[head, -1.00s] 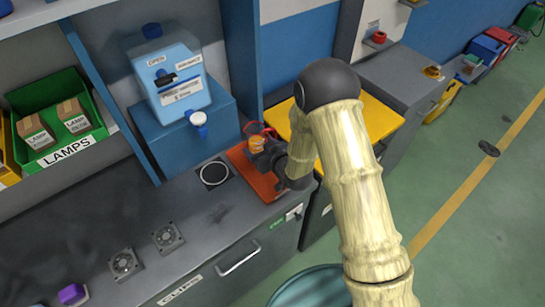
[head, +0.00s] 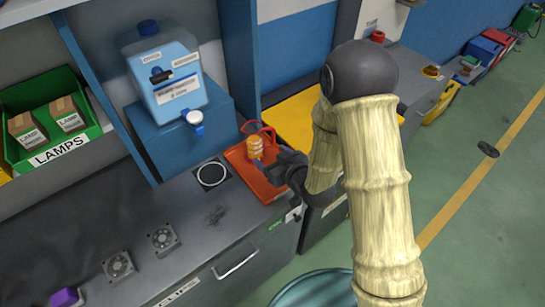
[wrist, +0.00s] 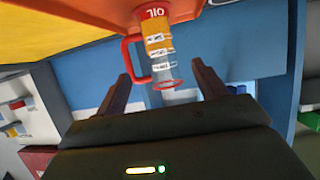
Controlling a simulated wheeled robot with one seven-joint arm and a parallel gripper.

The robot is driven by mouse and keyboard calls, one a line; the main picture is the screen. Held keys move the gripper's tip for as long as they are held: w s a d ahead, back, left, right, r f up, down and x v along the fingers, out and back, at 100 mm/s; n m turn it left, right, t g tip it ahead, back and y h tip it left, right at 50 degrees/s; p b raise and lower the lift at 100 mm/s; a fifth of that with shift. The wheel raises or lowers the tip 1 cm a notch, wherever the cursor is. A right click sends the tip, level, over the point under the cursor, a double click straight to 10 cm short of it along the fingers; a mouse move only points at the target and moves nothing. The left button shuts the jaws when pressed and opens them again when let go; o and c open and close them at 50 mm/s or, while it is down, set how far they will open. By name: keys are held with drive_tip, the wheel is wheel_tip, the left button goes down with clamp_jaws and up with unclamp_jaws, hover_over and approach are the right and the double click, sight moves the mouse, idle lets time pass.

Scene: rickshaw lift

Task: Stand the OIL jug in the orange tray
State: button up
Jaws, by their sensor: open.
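The OIL jug (head: 255,148) is a clear measuring jug with amber contents and a red handle. It stands upright in the orange tray (head: 237,154) on the bench. In the wrist view, which is turned over, the jug (wrist: 159,45) shows its red OIL-marked base against the tray (wrist: 205,40) and its red rim lower down. My gripper (head: 264,168) is low at the jug's near right side. In the wrist view its two fingers (wrist: 162,72) are spread apart, with the jug seen between and beyond them, held by neither. Part of the tray is hidden behind my arm.
A blue jug with a tap (head: 172,75) stands on a blue block (head: 185,135) at the back. A round ring mark (head: 212,174) lies left of the tray. A yellow surface (head: 293,119) adjoins behind. Fans (head: 162,239) sit on the bench at front left.

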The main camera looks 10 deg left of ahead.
idle(0.3)
drive_tip(key=s+d+r+m+g+h, duration=0.15)
drive_tip(key=d+h, duration=0.25)
drive_tip(key=d, duration=0.5)
drive_tip(key=d+r+m+g+h, duration=0.1)
drive_tip(key=d+r+m+h, duration=0.25)
drive_tip(key=d, duration=0.55)
drive_tip(key=s+d+r+m+g+h, duration=0.2)
drive_tip(key=s+d+r+m+g, duration=0.1)
drive_tip(key=s+d, duration=0.5)
drive_tip(key=s+m+g, duration=0.1)
drive_tip(key=s, duration=0.2)
drive_tip(key=shift+s+d+r, duration=0.2)
drive_tip(key=shift+g, duration=0.25)
